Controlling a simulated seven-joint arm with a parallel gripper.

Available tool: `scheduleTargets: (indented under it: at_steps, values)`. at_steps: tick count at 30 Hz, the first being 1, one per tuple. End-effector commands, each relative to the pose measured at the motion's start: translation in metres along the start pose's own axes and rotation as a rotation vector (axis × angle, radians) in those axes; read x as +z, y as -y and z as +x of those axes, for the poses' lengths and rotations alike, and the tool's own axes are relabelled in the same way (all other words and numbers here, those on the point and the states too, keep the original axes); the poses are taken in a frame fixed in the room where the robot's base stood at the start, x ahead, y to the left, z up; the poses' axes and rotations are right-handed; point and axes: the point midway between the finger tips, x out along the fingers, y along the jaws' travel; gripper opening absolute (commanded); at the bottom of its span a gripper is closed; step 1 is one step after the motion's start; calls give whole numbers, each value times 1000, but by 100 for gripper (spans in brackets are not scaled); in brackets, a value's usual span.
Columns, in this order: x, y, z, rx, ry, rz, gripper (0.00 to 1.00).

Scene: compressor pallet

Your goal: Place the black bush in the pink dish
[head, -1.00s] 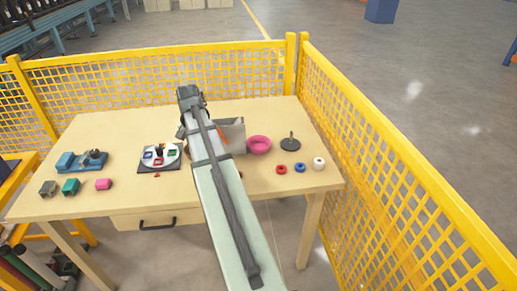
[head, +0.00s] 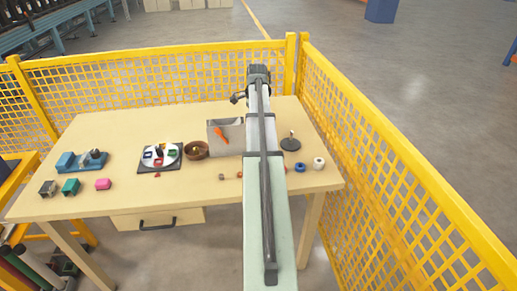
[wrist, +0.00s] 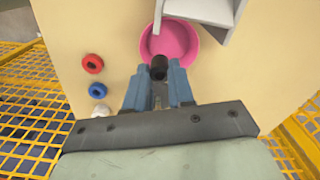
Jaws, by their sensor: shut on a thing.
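The black bush (wrist: 158,66) is held between the tips of my gripper (wrist: 158,76) in the wrist view, with its round end showing. My gripper is shut on it. The pink dish (wrist: 181,35) lies just beyond, and the bush overlaps its near rim in the picture. I cannot tell the bush's height above the dish. In the head view my arm hides the dish, the bush and the gripper's fingers.
A grey bin (head: 230,138) with an orange item stands left of my arm, close to the dish. Red (wrist: 93,63), blue (wrist: 98,90) and white (wrist: 101,110) rings lie nearby. A dark stand (head: 291,144) and a brown bowl (head: 197,150) flank my arm. Yellow mesh fencing surrounds the table.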

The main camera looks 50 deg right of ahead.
Motion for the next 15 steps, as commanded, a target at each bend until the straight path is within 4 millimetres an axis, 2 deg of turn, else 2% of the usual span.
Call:
scheduleTargets:
  at_steps: [1, 7, 15]
  values:
    - [-7, 8, -3, 0, 0, 20, 0]
    - [-14, 14, 0, 1, 0, 58, 0]
    - [-13, 13, 38, 2, 1, 58, 0]
